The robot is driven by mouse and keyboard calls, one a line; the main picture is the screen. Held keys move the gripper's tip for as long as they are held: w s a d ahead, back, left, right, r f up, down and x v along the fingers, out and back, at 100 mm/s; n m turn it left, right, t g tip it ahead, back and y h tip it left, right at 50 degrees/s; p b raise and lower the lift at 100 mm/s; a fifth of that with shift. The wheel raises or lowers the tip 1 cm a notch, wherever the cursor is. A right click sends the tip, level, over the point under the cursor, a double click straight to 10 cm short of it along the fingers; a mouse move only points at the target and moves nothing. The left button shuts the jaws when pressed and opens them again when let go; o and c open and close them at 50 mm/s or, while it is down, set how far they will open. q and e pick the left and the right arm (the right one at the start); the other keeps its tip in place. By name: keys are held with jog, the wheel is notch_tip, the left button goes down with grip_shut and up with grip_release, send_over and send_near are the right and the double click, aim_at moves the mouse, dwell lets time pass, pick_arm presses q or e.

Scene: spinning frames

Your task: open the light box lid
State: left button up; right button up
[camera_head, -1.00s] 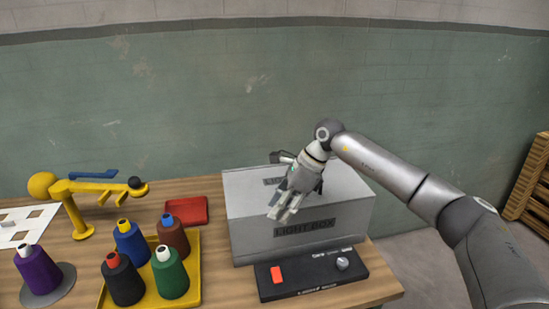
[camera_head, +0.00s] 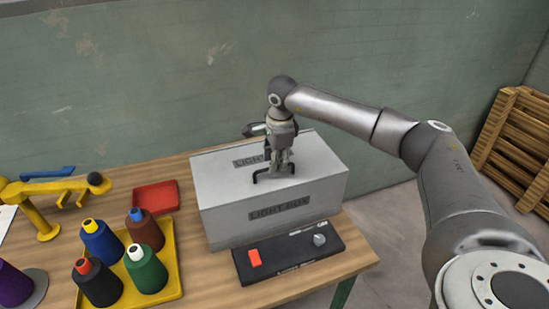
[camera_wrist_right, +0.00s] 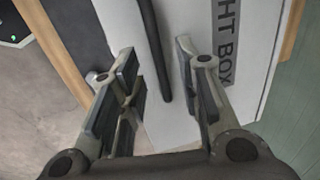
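The light box (camera_head: 225,210) is a grey box labelled "LIGHT BOX" on the wooden table, and its lid (camera_head: 315,160) is down. A black handle (camera_head: 258,176) stands on top of the lid. My right gripper (camera_head: 279,170) points down at the handle from above. In the right wrist view my right gripper (camera_wrist_right: 160,85) is open, with the black handle (camera_wrist_right: 154,45) between its fingers and a gap on each side. The fingers partly hide the handle in the head view. My left gripper is not in view.
A black control panel (camera_head: 285,265) with a red switch (camera_head: 254,257) and a knob lies in front of the box. To the left are a yellow tray (camera_head: 172,270) of thread cones, a red tray (camera_head: 155,197) and a yellow stand (camera_head: 40,225). A wall is behind.

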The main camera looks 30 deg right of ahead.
jog(key=shift+w+f, duration=0.1)
jog(key=shift+f, duration=0.65)
jog(key=shift+c, duration=0.5)
grip_shut()
